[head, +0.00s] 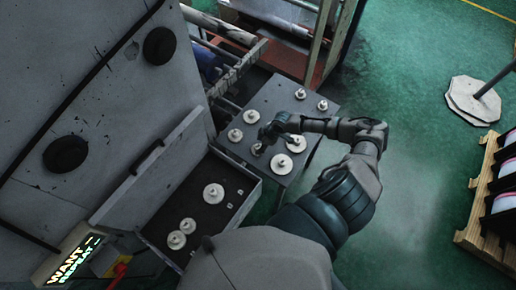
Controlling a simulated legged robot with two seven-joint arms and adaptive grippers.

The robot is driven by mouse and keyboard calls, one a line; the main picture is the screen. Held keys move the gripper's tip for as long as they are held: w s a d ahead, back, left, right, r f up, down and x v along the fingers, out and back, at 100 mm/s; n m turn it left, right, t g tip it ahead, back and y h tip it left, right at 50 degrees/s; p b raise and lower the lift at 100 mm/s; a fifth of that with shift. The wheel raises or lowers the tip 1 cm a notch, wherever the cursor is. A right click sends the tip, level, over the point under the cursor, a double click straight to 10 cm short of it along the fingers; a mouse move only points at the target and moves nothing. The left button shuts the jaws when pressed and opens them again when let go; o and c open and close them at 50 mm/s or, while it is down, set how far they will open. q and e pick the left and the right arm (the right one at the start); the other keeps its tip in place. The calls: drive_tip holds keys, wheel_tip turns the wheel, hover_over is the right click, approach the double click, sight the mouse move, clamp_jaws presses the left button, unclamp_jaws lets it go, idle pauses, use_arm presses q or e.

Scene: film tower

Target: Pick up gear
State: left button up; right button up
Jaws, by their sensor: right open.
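Several pale gears with raised hubs sit on a dark grey table. A smaller gear (258,149) is right at my right gripper's fingertips. My right gripper (263,141) is open and reaches low over the table from the right. I cannot tell whether its fingers touch that gear. My left gripper is out of view.
An open drawer (150,233) below the table's left side holds a large gear (213,193), smaller gears (187,225) and small pale pieces. A large grey cabinet (70,110) stands at left. A wooden pallet rack (478,205) is at right.

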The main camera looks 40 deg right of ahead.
sight(258, 146)
drive_tip(key=shift+x, duration=1.5)
drive_tip(key=shift+r, duration=0.15)
drive_tip(key=c, duration=0.9)
drive_tip(key=shift+r, duration=0.1)
clamp_jaws()
wheel_tip(258, 146, up, 10)
drive_tip(key=shift+w+f+b, duration=0.1)
drive_tip(key=shift+b, duration=0.25)
